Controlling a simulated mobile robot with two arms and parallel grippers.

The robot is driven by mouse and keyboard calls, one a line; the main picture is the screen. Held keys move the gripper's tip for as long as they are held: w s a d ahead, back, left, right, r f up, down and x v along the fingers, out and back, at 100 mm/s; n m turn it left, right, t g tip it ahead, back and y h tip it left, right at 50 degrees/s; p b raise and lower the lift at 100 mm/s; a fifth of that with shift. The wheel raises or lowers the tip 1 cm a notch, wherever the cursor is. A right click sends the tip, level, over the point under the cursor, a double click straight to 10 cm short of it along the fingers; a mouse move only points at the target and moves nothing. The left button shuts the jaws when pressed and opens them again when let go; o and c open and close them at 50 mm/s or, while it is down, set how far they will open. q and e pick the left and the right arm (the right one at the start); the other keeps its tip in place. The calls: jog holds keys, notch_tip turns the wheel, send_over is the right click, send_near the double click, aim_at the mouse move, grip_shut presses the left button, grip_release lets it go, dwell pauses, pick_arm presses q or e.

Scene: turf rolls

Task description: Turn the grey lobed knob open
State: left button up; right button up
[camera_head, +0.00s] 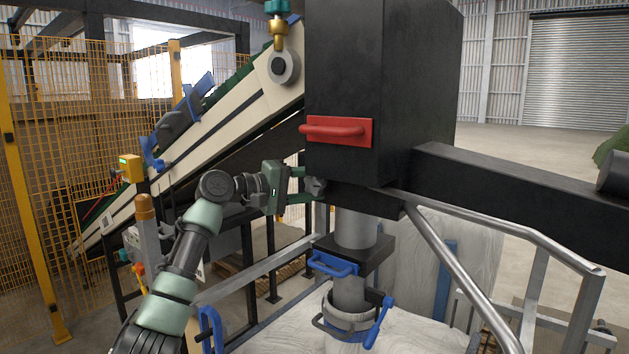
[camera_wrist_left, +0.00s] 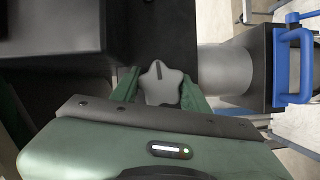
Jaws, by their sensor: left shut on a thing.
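The grey lobed knob (camera_wrist_left: 160,84) is star-shaped with a dark line on its face. It sits on the dark housing and shows between the two green fingers of my left gripper (camera_wrist_left: 160,90) in the left wrist view. In the head view the knob (camera_head: 317,187) is at the lower left side of the black box, partly hidden by the fingers. My left gripper (camera_head: 303,185) reaches it from the left and is shut on it. My right gripper is not in view.
A red handle (camera_head: 338,130) is on the black box (camera_head: 380,70) just above. Below are a grey column (camera_head: 355,228), a blue handle (camera_head: 333,264) and a blue lever (camera_head: 378,322). A metal railing (camera_head: 470,275) stands right. An inclined conveyor (camera_head: 215,120) and yellow mesh fence (camera_head: 60,150) are left.

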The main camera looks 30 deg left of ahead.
pick_arm(q)
jog(key=shift+m+y, duration=0.3)
jog(key=shift+m, duration=0.2)
jog(key=shift+p, duration=0.3)
jog(key=o, duration=1.4)
jog(key=shift+c, duration=0.2)
